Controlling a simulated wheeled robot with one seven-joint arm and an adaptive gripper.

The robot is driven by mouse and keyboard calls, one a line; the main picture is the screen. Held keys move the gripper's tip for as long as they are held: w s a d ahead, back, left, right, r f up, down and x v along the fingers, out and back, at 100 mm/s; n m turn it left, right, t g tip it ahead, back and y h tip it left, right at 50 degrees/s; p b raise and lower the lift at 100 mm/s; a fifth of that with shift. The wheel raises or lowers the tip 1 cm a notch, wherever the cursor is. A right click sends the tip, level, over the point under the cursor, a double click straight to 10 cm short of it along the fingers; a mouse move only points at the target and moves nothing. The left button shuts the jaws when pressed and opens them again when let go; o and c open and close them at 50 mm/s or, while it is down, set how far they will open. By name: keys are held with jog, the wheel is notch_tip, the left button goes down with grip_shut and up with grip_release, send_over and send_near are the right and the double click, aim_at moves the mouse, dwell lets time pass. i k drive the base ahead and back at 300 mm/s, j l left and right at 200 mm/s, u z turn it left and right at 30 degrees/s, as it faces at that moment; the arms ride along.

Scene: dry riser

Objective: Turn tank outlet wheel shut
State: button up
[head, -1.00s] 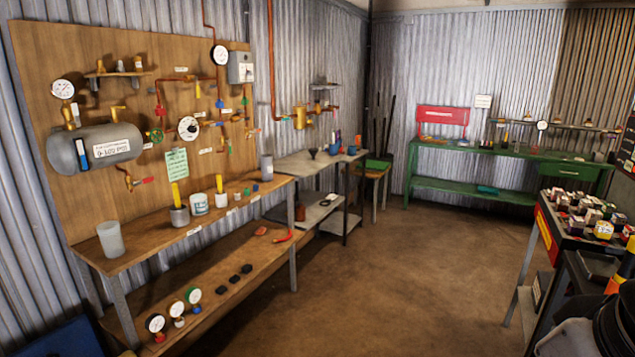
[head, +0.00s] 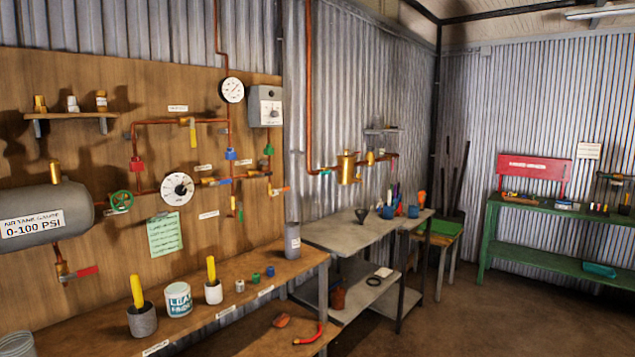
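The grey air tank (head: 45,212) is mounted on the wooden board at the left, labelled "0-100 PSI". A green handwheel (head: 121,200) sits just right of the tank, on the copper pipe at the tank's outlet side. A small label is beside it. Its turn position cannot be told from here. Nothing touches the wheel. My gripper is not in view.
A round black-and-white gauge (head: 177,188) is right of the wheel. A red-handled valve (head: 82,272) hangs below the tank. The wooden bench (head: 205,320) below holds cups and a tub. Brown floor (head: 430,325) is clear at the right.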

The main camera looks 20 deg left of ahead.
aim_at(121, 200)
jog(key=i, duration=2.05)
jog(key=i+u, duration=0.15)
jog(key=u, duration=0.25)
jog(key=i+u, duration=0.1)
jog(key=u, duration=0.25)
jog(key=i+l+u, duration=0.1)
jog(key=u, duration=0.3)
jog(key=i+l+u, duration=0.1)
jog(key=u, duration=2.65)
